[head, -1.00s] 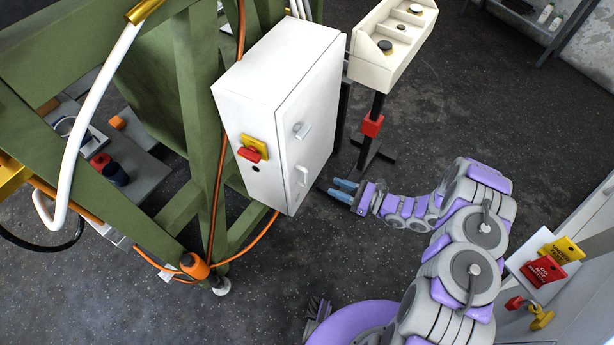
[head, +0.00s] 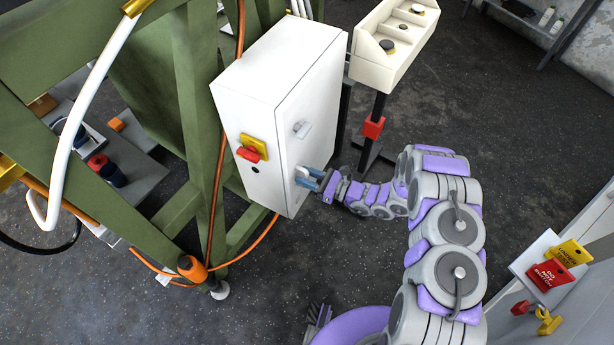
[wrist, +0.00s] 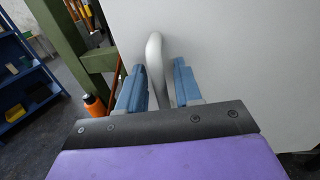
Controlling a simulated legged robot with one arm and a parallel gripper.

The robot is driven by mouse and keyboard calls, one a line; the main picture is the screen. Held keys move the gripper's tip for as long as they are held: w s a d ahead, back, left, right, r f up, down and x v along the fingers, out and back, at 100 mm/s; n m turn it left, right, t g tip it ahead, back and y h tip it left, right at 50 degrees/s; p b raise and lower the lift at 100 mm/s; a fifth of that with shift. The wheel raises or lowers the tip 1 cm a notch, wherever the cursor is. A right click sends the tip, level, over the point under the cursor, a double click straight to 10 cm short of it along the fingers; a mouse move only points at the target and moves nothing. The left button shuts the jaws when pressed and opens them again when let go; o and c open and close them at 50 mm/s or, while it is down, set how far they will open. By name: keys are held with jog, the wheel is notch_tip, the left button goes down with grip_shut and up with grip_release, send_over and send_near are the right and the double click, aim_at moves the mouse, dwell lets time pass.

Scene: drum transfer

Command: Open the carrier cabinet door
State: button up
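The white carrier cabinet (head: 262,80) is fixed to the green frame, and its door (head: 316,110) is closed. In the wrist view my gripper (wrist: 154,88) is open around the handle, with a gap visible between the bar and the fingers. The fingers partly hide the handle in the head view.
A red and yellow switch (head: 252,147) is on the cabinet's side. A cream control box (head: 390,45) on a dark post stands behind the cabinet. Orange cables and an orange bottle (head: 192,268) are by the green frame (head: 200,110). Dark floor (head: 490,110) is clear to the right.

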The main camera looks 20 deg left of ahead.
jog(key=shift+c, duration=0.5)
grip_shut()
jog(key=shift+d, duration=0.1)
